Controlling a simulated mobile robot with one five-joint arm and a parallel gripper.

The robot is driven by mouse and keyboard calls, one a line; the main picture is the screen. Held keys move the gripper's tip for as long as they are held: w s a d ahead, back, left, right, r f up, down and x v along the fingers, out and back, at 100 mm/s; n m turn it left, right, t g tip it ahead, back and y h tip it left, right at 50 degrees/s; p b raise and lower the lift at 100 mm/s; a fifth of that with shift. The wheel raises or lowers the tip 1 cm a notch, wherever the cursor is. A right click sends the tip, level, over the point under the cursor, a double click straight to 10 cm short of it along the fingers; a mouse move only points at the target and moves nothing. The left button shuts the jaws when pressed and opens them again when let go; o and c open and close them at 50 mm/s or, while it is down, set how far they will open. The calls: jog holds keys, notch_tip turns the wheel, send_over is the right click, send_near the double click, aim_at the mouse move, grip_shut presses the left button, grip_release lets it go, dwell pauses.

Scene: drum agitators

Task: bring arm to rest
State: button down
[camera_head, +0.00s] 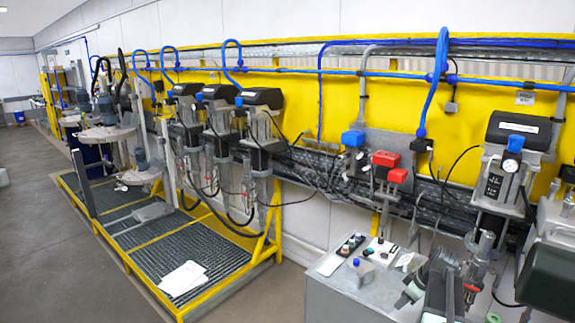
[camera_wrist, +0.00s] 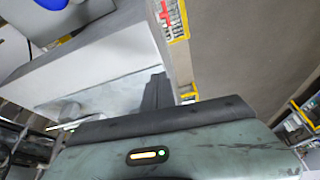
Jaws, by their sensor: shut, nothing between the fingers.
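My gripper (camera_wrist: 158,82) shows in the wrist view as dark fingers standing close together beyond a grey-green housing with a black edge and a small lit indicator. It is shut, with nothing seen between the fingers. A pale grey block-like surface lies behind and to the left of the fingers. In the head view a dark green rounded part of my arm shows at the lower right edge. My fingers cannot be made out for certain there.
A grey cabinet (camera_head: 345,297) with a small control panel stands at the lower middle right. A yellow-framed grating platform (camera_head: 205,240) with white paper sheets (camera_head: 183,278) is left of it. Pumps and gauges (camera_head: 503,165) line the yellow wall. Grey floor (camera_head: 60,250) is open at left.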

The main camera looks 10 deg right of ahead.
jog(key=w+a+f+n+g+b, duration=0.1)
jog(key=w+a+f+b, duration=0.15)
jog(key=a, duration=0.65)
jog(key=w+a+f+n+b, duration=0.1)
jog(key=a+f+b, duration=0.15)
jog(key=a, duration=0.75)
jog(key=w+a+f+n+g+b, duration=0.15)
jog(key=a+f, duration=0.25)
jog(key=a, duration=0.5)
jog(key=s+a+f+m+g+h+b, duration=0.1)
jog(key=s+a+f+m+h+b, duration=0.1)
jog(key=s+a+m, duration=0.6)
jog(key=a+f+m, duration=0.1)
jog(key=a, duration=0.1)
jog(key=shift+a+f+b, duration=0.25)
jog(key=shift+a+b, duration=0.1)
jog(key=shift+b, duration=0.05)
